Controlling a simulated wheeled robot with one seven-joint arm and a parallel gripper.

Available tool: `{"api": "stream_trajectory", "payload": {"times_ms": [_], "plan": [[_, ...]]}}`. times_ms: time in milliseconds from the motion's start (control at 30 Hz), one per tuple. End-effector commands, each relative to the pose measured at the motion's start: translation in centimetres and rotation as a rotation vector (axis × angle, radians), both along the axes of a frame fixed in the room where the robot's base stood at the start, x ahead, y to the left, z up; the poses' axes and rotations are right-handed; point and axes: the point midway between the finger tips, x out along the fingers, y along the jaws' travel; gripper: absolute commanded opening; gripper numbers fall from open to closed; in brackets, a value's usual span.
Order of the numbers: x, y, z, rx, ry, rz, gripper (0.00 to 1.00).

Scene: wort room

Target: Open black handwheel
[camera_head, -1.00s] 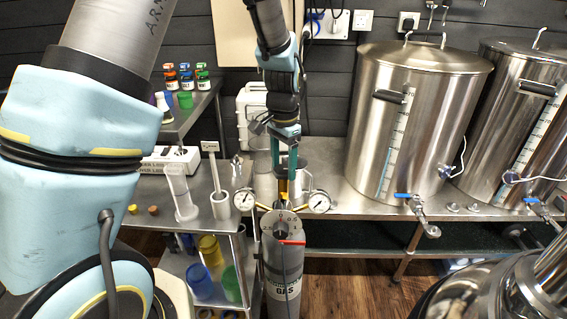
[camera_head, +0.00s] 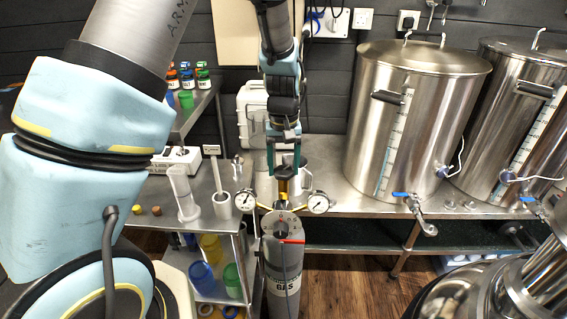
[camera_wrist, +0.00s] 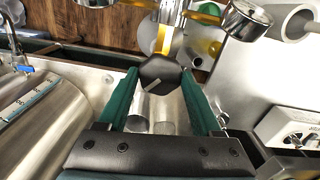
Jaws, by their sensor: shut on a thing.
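The black handwheel (camera_wrist: 160,76) shows in the wrist view between the green fingers of my gripper (camera_wrist: 162,88). It is a dark, faceted knob with a pale line on its face, and the fingers are shut on it from both sides. In the head view my gripper (camera_head: 284,176) is at the top of the regulator on the gas cylinder (camera_head: 284,262), above the grey dial with a red pointer.
Two pressure gauges (camera_head: 246,200) (camera_head: 319,202) flank the regulator. A steel bench (camera_head: 355,203) with large steel kettles (camera_head: 405,120) stands behind and to the right.

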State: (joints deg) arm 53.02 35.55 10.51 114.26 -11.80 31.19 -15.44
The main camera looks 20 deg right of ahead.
Motion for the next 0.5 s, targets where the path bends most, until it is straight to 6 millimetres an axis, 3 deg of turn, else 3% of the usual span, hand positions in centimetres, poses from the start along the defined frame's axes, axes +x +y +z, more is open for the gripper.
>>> {"api": "stream_trajectory", "payload": {"times_ms": [500], "plan": [[0.0, 0.0, 0.09, 0.0, 0.0, 0.325, 0.11]]}}
